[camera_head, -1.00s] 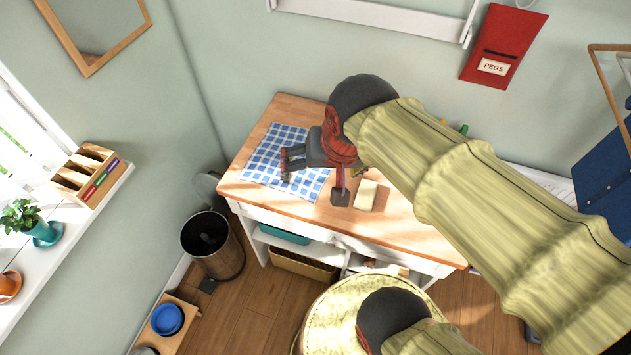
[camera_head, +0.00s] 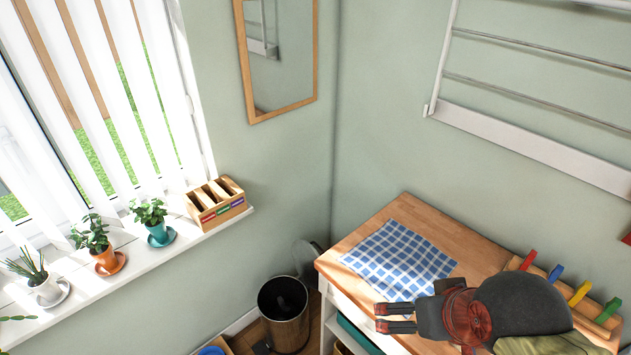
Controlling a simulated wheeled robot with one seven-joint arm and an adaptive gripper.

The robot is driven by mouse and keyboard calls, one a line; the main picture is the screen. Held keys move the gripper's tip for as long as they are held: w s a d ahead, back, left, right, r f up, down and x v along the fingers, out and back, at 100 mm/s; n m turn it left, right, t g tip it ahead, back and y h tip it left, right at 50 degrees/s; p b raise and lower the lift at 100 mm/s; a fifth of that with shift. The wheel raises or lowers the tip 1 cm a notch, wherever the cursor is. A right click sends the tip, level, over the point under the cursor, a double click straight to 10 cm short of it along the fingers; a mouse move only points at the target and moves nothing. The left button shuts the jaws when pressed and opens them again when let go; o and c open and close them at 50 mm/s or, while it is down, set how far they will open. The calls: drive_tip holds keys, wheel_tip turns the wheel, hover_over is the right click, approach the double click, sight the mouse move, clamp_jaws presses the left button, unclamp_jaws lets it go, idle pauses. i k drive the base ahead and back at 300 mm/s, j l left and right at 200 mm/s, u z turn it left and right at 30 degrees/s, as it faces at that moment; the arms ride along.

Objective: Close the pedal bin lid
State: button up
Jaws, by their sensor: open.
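The pedal bin (camera_head: 285,325) stands on the floor in the corner, left of the wooden worktop. Its dark round mouth is uncovered. The grey lid (camera_head: 306,257) stands raised at the bin's back, near the wall and partly hidden by the worktop. A dark pedal (camera_head: 262,347) shows at the bin's lower front, cut by the frame edge. My gripper (camera_head: 380,318) is open and empty, its two fingers pointing left. In the picture it lies over the worktop's front area, right of the bin and apart from it.
The worktop (camera_head: 430,215) carries a blue checked cloth (camera_head: 400,260) and a rack of coloured pegs (camera_head: 560,285). A windowsill (camera_head: 200,245) with potted plants and a wooden organiser (camera_head: 217,205) runs at left. A blue bowl (camera_head: 211,351) sits low beside the bin.

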sight(304, 254)
drive_tip(key=i+j+u, duration=0.1)
drive_tip(key=i+j, duration=0.25)
drive_tip(key=i, duration=0.15)
drive_tip(key=i+j+u, duration=0.15)
drive_tip(key=i+j, duration=0.2)
drive_tip(key=i, duration=0.2)
